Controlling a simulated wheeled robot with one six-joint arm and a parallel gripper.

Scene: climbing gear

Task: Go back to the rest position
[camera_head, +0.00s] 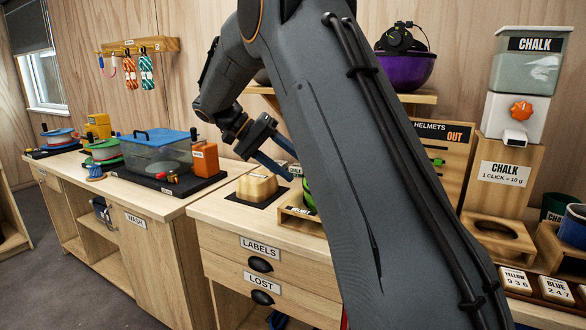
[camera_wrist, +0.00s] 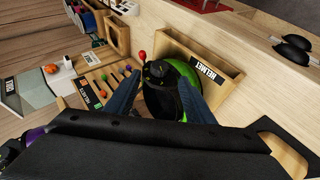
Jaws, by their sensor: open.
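My gripper (camera_head: 293,169) is over the right part of the counter with its two blue-grey fingers spread. In the wrist view the open fingers (camera_wrist: 160,76) show on either side of a green and black helmet (camera_wrist: 188,73). The helmet sits in a wooden holder (camera_wrist: 222,62) labelled HELMET. In the head view only a green edge of the helmet (camera_head: 307,196) shows, beside my arm. Whether a finger touches the helmet is not clear. My large grey forearm hides much of the middle of the head view.
A clear bin with a blue lid (camera_head: 155,148) stands on the left counter. A pale block (camera_head: 257,187) lies left of the helmet holder. A purple helmet (camera_head: 405,72) rests on a shelf above. A chalk dispenser (camera_head: 517,112) stands at right. The floor (camera_head: 75,285) at left is clear.

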